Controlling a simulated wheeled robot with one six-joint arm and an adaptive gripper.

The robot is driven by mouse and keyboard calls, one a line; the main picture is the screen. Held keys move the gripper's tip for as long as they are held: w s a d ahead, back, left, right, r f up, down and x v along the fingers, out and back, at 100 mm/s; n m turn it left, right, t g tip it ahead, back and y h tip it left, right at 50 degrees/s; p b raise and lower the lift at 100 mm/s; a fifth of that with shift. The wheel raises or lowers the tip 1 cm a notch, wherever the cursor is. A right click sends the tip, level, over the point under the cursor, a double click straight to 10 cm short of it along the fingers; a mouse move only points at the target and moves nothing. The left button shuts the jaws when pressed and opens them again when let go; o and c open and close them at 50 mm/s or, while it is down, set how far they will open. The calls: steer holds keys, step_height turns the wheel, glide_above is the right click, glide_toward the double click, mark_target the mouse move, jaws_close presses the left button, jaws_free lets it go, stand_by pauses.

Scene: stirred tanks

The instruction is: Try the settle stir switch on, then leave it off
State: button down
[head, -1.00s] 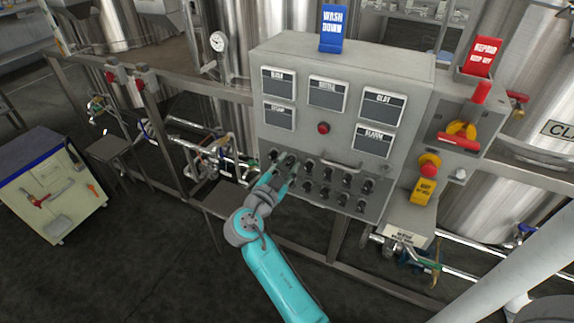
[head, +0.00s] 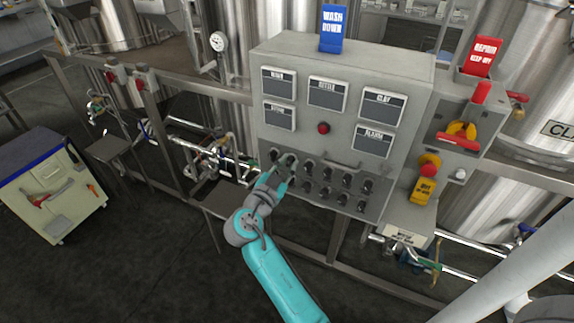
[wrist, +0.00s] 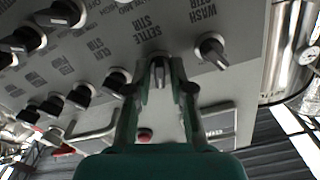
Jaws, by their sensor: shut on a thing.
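The settle stir switch (wrist: 160,72) is a dark rotary knob beside its "SETTLE STIR" label (wrist: 152,40) on the grey control panel. My gripper (wrist: 161,90) is shut on this knob, with one finger on each side of it. The knob's pointer looks roughly upright in the wrist view; its on or off marks cannot be read. In the head view my gripper (head: 283,174) is at the upper left of the knob rows and partly covers them.
The wash stir knob (wrist: 212,50) is close beside my gripper. Several other knobs (head: 345,180) fill the lower panel. A red lamp (head: 323,128), display plates, a blue wash down sign (head: 332,28) and a red repaid-looking sign (head: 482,57) are above or beside them.

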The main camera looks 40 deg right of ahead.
steer(key=n, duration=0.5)
steer(key=shift+n, duration=2.4)
steer(key=c, duration=1.2)
jaws_free()
steer(key=shift+c, duration=0.2)
steer(key=v, duration=1.2)
